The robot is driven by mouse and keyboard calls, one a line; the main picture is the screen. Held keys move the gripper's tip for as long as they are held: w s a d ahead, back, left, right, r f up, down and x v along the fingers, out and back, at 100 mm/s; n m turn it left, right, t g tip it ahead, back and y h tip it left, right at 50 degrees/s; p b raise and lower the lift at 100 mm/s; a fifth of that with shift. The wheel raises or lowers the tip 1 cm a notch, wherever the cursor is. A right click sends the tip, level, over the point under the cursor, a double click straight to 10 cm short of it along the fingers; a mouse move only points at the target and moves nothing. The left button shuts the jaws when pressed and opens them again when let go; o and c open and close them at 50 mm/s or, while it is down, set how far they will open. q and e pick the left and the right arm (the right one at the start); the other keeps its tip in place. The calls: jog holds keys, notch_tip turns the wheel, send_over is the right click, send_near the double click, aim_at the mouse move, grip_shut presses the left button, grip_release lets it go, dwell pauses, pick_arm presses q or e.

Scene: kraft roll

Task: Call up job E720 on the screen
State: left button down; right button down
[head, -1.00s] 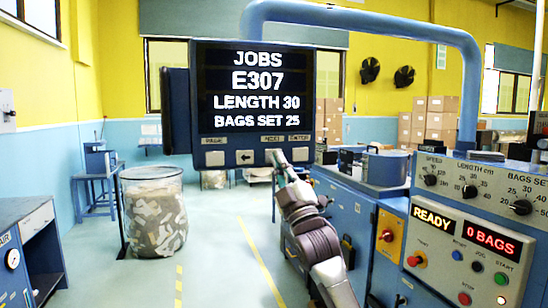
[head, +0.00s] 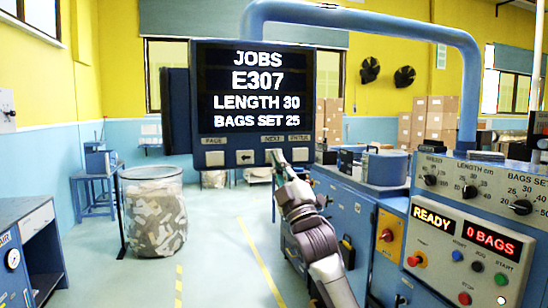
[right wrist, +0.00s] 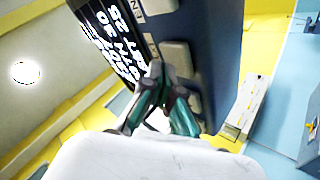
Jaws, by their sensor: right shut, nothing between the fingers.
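The screen (head: 256,95) hangs on a blue arm and reads JOBS, E307, LENGTH 30, BAGS SET 25. Along its lower edge are keys: the PAGE key (head: 215,158), the back-arrow key (head: 245,157), one under the NEXT label (head: 272,139) and the ENTER key (head: 300,154). My right gripper (head: 274,155) is shut and empty, its tips at the NEXT key and largely covering it. In the right wrist view the shut fingertips (right wrist: 158,80) are close to the key row; I cannot tell whether they touch. My left gripper is not in view.
The blue machine with a control panel (head: 465,245) stands at the right, its displays reading READY and 0 BAGS. A clear bin of scraps (head: 154,215) stands at the left. A blue bench (head: 28,250) is at the far left. The floor between is free.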

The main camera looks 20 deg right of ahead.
jog(key=shift+w, duration=0.4)
dwell(0.5)
jog(key=shift+s, duration=0.8)
jog(key=shift+s, duration=0.1)
jog(key=shift+s+d, duration=0.1)
jog(key=shift+s, duration=2.3)
